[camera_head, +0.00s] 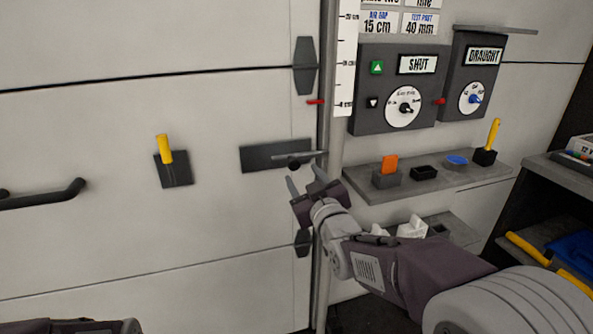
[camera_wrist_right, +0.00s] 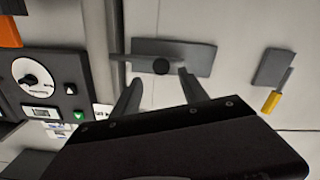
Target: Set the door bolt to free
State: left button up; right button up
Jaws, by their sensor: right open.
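The door bolt is a dark plate (camera_head: 262,156) on the pale door with a grey bar (camera_head: 312,154) and a round dark knob (camera_head: 293,164). The bar reaches right over the door's edge to the frame. My right gripper (camera_head: 306,180) is open and empty, just below and in front of the knob. In the right wrist view, the plate (camera_wrist_right: 197,58) is upside down, and the knob (camera_wrist_right: 161,67) appears between the open fingertips (camera_wrist_right: 160,80). I cannot tell whether they touch it. Of my left arm, only a dark part shows at the bottom left; its fingers are not visible.
A yellow-handled lever (camera_head: 166,150) and a dark bar handle (camera_head: 45,196) are on the door. Right of it are a SHUT dial box (camera_head: 365,118), a DRAUGHT box (camera_head: 459,100) and a small-item shelf (camera_head: 440,186). The door face around the bolt is clear.

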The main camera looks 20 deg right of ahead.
aim_at(294, 165)
jog(key=w, duration=0.8)
jog(key=shift+a+f, duration=0.1)
jog(key=shift+a, duration=0.2)
grip_shut()
dwell(0.8)
